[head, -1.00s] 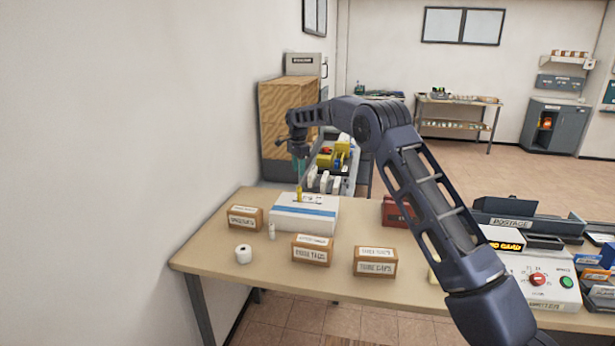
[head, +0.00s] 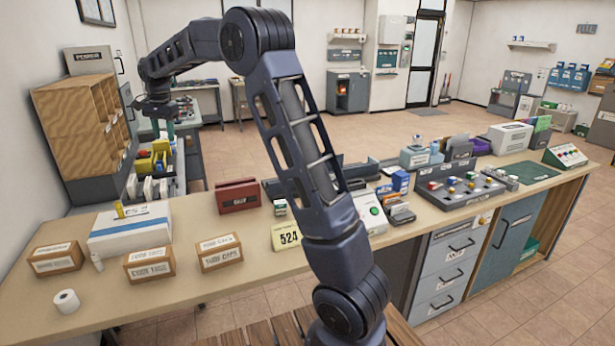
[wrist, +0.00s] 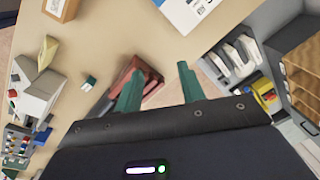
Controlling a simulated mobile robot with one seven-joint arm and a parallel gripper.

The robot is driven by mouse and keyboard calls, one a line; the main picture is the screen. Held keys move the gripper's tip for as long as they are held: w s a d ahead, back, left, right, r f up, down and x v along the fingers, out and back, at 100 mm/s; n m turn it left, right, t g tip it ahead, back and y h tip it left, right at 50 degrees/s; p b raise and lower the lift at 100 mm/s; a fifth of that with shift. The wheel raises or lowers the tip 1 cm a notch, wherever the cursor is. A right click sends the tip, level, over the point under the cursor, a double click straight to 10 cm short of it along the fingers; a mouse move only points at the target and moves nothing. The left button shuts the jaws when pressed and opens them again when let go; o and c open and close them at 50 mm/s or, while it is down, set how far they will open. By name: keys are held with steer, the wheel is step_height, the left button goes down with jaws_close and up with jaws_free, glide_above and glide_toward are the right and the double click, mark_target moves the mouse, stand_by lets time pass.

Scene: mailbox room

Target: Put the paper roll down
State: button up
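A white paper roll (head: 66,301) stands on the tan counter (head: 250,255) near its left front edge in the head view. It is apart from my gripper and does not show in the wrist view. My gripper (head: 162,130) is far from the roll, raised beyond the white box with the blue stripe (head: 130,235). The wrist view shows my gripper's two teal fingers (wrist: 160,90) spread apart with nothing between them.
Three brown label boxes (head: 54,257) and a small white bottle (head: 97,262) stand near the roll. A yellow stick (head: 119,210) is on the white box. A red box (head: 238,196) stands farther right. The counter's front left is partly clear.

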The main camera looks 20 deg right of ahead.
steer(key=s+d+r+n+t, duration=0.1)
steer(key=s+d+r+n, duration=0.15)
steer(key=s+d, duration=0.85)
steer(key=s+d+r+n+t, duration=0.1)
steer(key=s+d+r, duration=0.3)
steer(key=s+d, duration=0.6)
steer(key=s+d+f+n, duration=0.1)
steer(key=s+d+f, duration=0.2)
steer(key=s, duration=0.4)
steer(key=s+d+f+n+t, duration=0.1)
steer(key=s+d+f, duration=0.2)
steer(key=s+d, duration=0.3)
steer(key=s+d+f+n, duration=0.1)
steer(key=s+d+f, duration=0.2)
steer(key=s, duration=0.6)
steer(key=shift+s+d+f+h, duration=0.25)
steer(key=shift+d+f+h, duration=0.15)
steer(key=shift+d, duration=0.55)
steer(key=o, duration=0.8)
steer(key=shift+c, duration=0.2)
steer(key=shift+w+r, duration=0.1)
